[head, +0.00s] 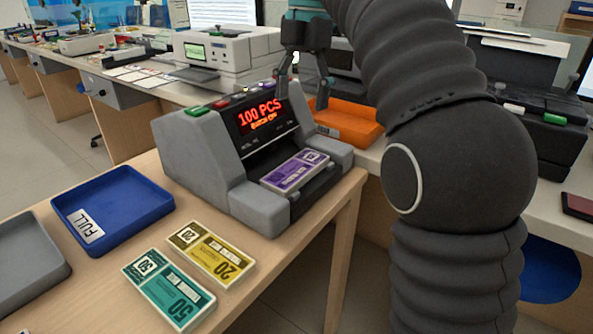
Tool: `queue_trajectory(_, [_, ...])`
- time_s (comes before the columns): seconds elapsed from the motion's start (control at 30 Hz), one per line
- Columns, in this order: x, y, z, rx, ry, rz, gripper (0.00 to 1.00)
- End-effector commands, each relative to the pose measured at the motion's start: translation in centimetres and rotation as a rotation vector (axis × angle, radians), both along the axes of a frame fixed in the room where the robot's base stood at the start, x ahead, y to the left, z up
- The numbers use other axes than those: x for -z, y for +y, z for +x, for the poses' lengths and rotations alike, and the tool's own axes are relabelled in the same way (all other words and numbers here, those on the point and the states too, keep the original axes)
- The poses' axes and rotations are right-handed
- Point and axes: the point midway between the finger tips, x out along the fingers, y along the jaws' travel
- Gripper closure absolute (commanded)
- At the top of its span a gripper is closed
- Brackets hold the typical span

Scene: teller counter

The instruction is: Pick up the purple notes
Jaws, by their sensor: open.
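The purple notes (295,171) lie as a flat bundle on the front tray of the grey note counter (214,168). The counter's red display reads "100 PCS". My gripper (304,101) is above and behind the bundle, in front of the counter's display side as seen here. Its fingers point down and are apart, with nothing between them. It does not touch the purple notes. My arm covers part of the right side of the view.
A yellow bundle (211,253) and a green bundle (168,288) lie on the wooden table. A blue tray (112,205) marked "FULL" and a grey tray (28,262) stand at left. An orange tray (347,124) is behind the counter. The table's right edge is close to the counter.

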Motion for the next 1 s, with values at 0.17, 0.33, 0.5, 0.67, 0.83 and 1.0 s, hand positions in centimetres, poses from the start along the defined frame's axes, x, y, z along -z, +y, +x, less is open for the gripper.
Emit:
queue_trajectory(0.17, [1.8, 0.1, -0.3, -0.004, 0.0, 0.0, 0.25])
queue_trajectory(0.33, [4.9, 0.3, -0.6, -0.003, 0.002, -0.001, 0.25])
queue_trajectory(0.5, [7.3, 0.5, -0.7, -0.002, 0.0, -0.001, 0.25])
queue_trajectory(0.67, [8.2, 0.6, -0.8, -0.002, -0.002, 0.0, 0.25])
queue_trajectory(0.83, [9.7, 0.6, -0.8, -0.001, -0.001, -0.001, 0.25])
queue_trajectory(1.0, [12.2, 0.7, -0.9, -0.002, 0.0, 0.0, 0.25])
